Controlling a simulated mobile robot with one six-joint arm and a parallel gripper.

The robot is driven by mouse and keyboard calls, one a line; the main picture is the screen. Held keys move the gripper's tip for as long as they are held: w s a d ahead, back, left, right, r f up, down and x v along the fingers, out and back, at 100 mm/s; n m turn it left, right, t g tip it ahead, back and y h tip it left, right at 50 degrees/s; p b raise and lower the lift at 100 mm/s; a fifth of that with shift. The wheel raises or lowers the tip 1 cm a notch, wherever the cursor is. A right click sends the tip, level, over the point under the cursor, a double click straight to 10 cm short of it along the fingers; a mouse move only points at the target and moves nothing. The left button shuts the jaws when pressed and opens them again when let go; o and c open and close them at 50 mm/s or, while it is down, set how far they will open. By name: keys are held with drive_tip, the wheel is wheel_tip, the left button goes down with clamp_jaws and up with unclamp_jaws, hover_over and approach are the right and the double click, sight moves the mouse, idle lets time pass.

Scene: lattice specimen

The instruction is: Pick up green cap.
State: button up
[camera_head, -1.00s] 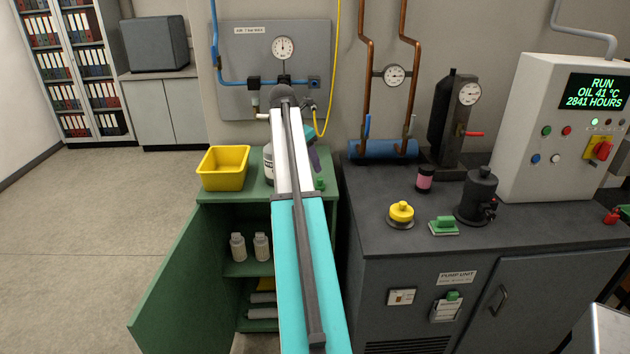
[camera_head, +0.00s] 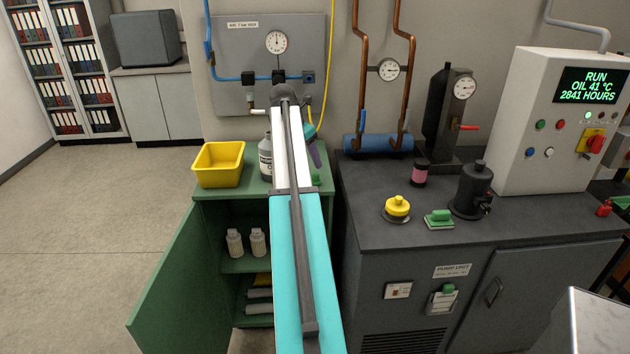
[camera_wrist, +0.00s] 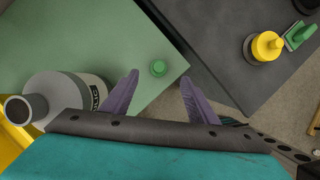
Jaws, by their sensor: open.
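The green cap (camera_wrist: 158,68) is a small round piece on the green cabinet top, near its right edge. In the head view the cap (camera_head: 316,180) shows just right of my arm. My gripper (camera_wrist: 157,76) is open, its two purple fingers apart. In the wrist view the cap appears between and slightly beyond the fingertips, not touched by them. In the head view part of the gripper (camera_head: 314,150) shows beside the arm's end, and the arm hides much of the cabinet top.
A grey-and-white bottle (camera_wrist: 62,98) stands close left of my gripper. A yellow bin (camera_head: 219,165) sits on the green cabinet (camera_head: 235,190). The dark pump bench (camera_head: 365,220) is to the right, holding a yellow knob (camera_head: 397,206) and a green-handled block (camera_head: 438,218).

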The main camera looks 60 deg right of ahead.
sight(316, 174)
drive_tip(key=shift+p+x, duration=0.35)
drive_tip(key=shift+x, duration=1.95)
drive_tip(key=shift+d+f, duration=0.1)
drive_tip(key=shift+p+x, duration=0.9)
drive_tip(key=shift+x, duration=1.65)
drive_tip(key=c, duration=1.1)
